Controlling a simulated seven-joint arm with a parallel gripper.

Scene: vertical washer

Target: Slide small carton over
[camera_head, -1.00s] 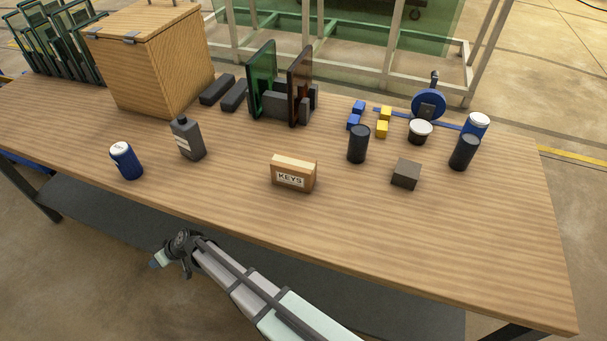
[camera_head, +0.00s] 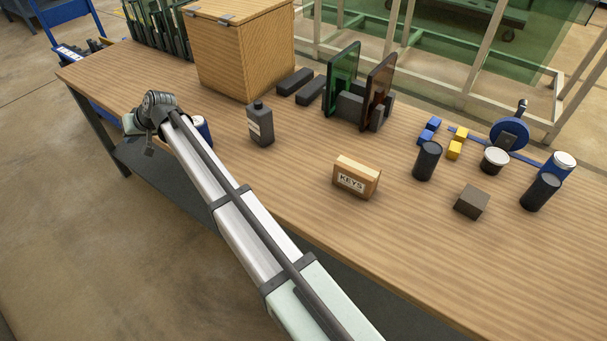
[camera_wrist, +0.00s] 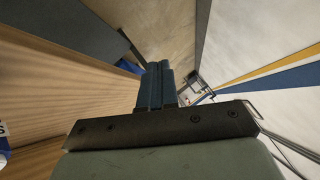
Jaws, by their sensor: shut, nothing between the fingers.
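A small tan carton labelled KEYS (camera_head: 357,178) stands upright near the front middle of the table in the head view. A smaller dark box (camera_head: 472,202) lies to its right. My gripper (camera_wrist: 157,72) shows in the wrist view with its two blue-grey fingers together and nothing between them. In the head view my arm's end is at the table's left front edge, far left of the carton and apart from it. The fingers are hard to make out there. The carton cannot be recognised in the wrist view.
A blue can (camera_head: 203,127) stands partly hidden behind my arm. A grey bottle (camera_head: 260,125) stands between it and the carton. Dark cylinders (camera_head: 427,160), a white-lidded jar (camera_head: 494,160) and small blocks are to the right. A wooden box (camera_head: 240,55) stands behind. The front right tabletop is clear.

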